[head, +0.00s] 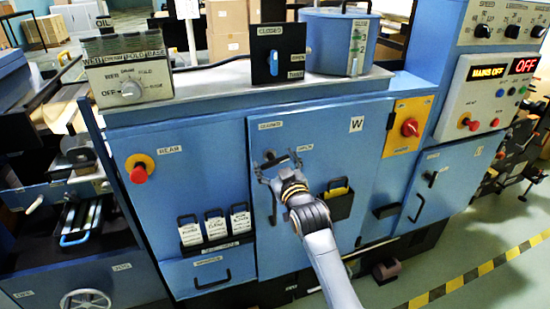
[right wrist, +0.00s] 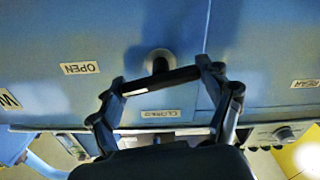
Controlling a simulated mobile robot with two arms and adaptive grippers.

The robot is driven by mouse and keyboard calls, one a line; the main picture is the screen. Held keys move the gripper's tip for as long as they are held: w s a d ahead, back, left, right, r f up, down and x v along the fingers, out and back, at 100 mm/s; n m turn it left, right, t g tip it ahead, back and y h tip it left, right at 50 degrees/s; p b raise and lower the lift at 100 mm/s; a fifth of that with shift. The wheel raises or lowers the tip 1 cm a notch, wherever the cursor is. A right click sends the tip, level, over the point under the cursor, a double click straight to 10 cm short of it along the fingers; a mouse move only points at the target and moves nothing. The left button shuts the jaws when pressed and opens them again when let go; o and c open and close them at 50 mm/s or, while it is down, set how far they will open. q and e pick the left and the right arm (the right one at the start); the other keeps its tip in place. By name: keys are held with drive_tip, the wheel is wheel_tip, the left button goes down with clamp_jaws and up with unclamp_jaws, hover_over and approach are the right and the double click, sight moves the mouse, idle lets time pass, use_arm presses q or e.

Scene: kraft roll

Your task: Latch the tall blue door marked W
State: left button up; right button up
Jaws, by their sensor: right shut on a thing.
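The tall blue door (head: 305,230) marked W stands in the middle of the blue machine front in the head view and looks shut in its frame. Its dark latch (head: 283,159) is high on the door, between a CLOSED label (head: 270,125) and an OPEN label (head: 305,147). My right gripper (head: 278,163) is at the latch and partly hides it. In the right wrist view, the latch's dark bar (right wrist: 160,82) lies nearly level between my fingertips, in front of its round hub (right wrist: 160,60). The CLOSED label (right wrist: 167,115) and OPEN label (right wrist: 80,68) appear upside down. My left gripper is out of view.
A vertical pull handle (head: 273,205) is on the door below the latch. A pocket (head: 340,205) is on its right side. A red rotary switch (head: 409,127) on a yellow plate is further right. Left are a red knob (head: 138,174) and card holders (head: 213,230).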

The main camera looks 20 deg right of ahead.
drive_tip(key=n+p, duration=0.2)
drive_tip(key=n, duration=0.1)
drive_tip(key=shift+r+n, duration=0.15)
drive_tip(key=shift+n, duration=0.25)
drive_tip(key=n+p, duration=0.1)
drive_tip(key=n, duration=0.2)
drive_tip(key=shift+a+n, duration=0.15)
drive_tip(key=shift+n, duration=0.15)
drive_tip(key=n+p, duration=0.1)
drive_tip(key=n, duration=0.3)
drive_tip(key=shift+p, duration=0.3)
drive_tip(key=shift+a+f+n+p, duration=0.15)
drive_tip(key=shift+n+p, duration=0.25)
drive_tip(key=shift+n, duration=1.5)
drive_tip(key=o, duration=1.1)
drive_tip(key=shift+f, duration=0.1)
